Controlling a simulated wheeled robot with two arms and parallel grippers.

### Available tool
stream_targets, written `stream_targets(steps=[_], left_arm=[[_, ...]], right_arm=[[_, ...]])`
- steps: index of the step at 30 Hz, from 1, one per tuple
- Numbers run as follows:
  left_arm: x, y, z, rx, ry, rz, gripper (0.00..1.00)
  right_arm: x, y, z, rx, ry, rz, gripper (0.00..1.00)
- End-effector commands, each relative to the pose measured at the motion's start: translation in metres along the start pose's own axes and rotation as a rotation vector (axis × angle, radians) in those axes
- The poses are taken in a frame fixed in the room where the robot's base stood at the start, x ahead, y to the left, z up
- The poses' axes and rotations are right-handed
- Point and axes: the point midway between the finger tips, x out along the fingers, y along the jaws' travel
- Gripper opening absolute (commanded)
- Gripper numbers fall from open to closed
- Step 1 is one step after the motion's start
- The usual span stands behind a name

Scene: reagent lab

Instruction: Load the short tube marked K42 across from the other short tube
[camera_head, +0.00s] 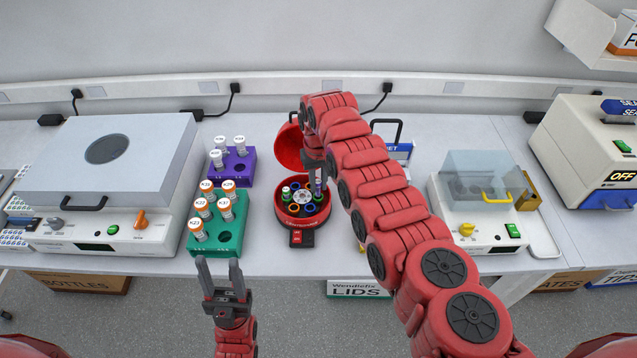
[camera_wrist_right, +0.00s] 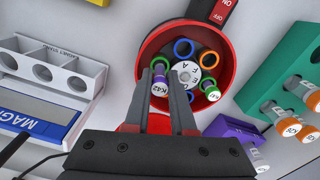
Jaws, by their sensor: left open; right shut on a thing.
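The small red centrifuge (camera_head: 281,217) stands open, its rotor (camera_head: 302,197) ringed by coloured slots. My right gripper (camera_head: 317,172) is over the rotor's right side, shut on the short K42 tube (camera_wrist_right: 159,86), whose label faces the right wrist camera. The tube is upright at the rotor's edge; whether it is seated in a slot I cannot tell. My left gripper (camera_head: 219,270) is open and empty in front of the bench.
A green rack (camera_head: 231,240) with several orange-capped tubes and a purple rack (camera_head: 240,165) with white-capped tubes stand left of the centrifuge. The centrifuge's red lid (camera_head: 289,146) is raised behind. A magnet stand (camera_wrist_right: 62,75) and a clear-lidded machine (camera_head: 470,215) are right of it in the head view.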

Motion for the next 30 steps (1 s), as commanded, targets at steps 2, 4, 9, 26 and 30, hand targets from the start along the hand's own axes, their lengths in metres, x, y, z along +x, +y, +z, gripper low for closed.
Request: stream_targets(steps=[2, 4, 9, 26, 30], left_arm=[[0.0, 0.0, 0.0, 0.0, 0.0, 0.0, 0.5], [0.0, 0.0, 0.0, 0.0, 0.0, 0.0, 0.5], [-0.003, 0.0, 0.001, 0.0, 0.0, 0.0, 0.5], [-0.015, 0.001, 0.003, 0.0, 0.0, 0.0, 0.5], [-0.015, 0.001, 0.003, 0.0, 0.0, 0.0, 0.5]], right_arm=[[0.0, 0.0, 0.0, 0.0, 0.0, 0.0, 0.0], [0.0, 0.0, 0.0, 0.0, 0.0, 0.0, 0.0], [0.003, 0.0, 0.0, 0.0, 0.0, 0.0, 0.0], [0.016, 0.0, 0.0, 0.0, 0.001, 0.0, 0.0], [0.016, 0.0, 0.0, 0.0, 0.001, 0.0, 0.0]])
